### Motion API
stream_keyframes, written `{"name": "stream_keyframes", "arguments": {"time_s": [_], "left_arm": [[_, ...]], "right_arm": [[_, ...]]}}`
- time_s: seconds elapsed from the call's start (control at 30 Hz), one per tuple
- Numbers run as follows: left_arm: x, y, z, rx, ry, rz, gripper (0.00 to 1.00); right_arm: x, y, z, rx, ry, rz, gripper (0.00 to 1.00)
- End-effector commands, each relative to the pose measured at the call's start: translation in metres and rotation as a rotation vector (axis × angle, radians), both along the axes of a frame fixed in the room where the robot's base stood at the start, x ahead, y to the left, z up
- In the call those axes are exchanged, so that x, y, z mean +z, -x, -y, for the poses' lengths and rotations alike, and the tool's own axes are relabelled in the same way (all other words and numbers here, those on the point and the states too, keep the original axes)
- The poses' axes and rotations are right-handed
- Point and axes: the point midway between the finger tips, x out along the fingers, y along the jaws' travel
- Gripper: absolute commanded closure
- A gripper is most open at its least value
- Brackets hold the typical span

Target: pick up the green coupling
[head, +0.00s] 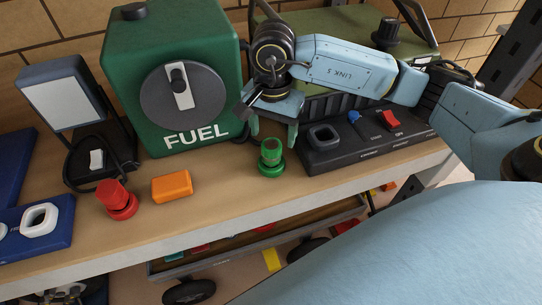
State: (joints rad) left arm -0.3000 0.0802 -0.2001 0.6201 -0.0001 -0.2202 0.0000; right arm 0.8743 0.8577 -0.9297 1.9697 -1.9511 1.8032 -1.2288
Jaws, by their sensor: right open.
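The green coupling (270,158) stands upright on the wooden bench, in front of the gap between the green fuel box and the black switch panel. It has a wide base and a narrower top. My right gripper (273,135) is just above and around the coupling's top, with its jaws open and pointing down. One finger is to the left of the coupling and one to the right. I cannot tell whether either finger touches it. My left gripper does not show.
The green fuel box (143,60) stands behind. A black switch panel (350,153) is close on the right. A red coupling (117,200) and an orange block (172,187) are on the left, near a lamp (60,95). The bench edge (230,205) is in front.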

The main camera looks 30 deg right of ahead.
Motion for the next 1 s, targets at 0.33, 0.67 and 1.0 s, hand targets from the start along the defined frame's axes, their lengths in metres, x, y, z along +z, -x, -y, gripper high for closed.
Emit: {"name": "stream_keyframes", "arguments": {"time_s": [0.33,0.67,1.0], "left_arm": [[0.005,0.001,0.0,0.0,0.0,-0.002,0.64],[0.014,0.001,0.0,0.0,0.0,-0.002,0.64],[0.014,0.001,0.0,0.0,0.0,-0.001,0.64]], "right_arm": [[-0.035,-0.001,0.0,-0.001,-0.003,-0.003,0.32],[-0.078,-0.004,0.001,0.0,-0.003,-0.003,0.32],[-0.08,-0.005,0.001,0.0,-0.004,0.0,0.42]]}}
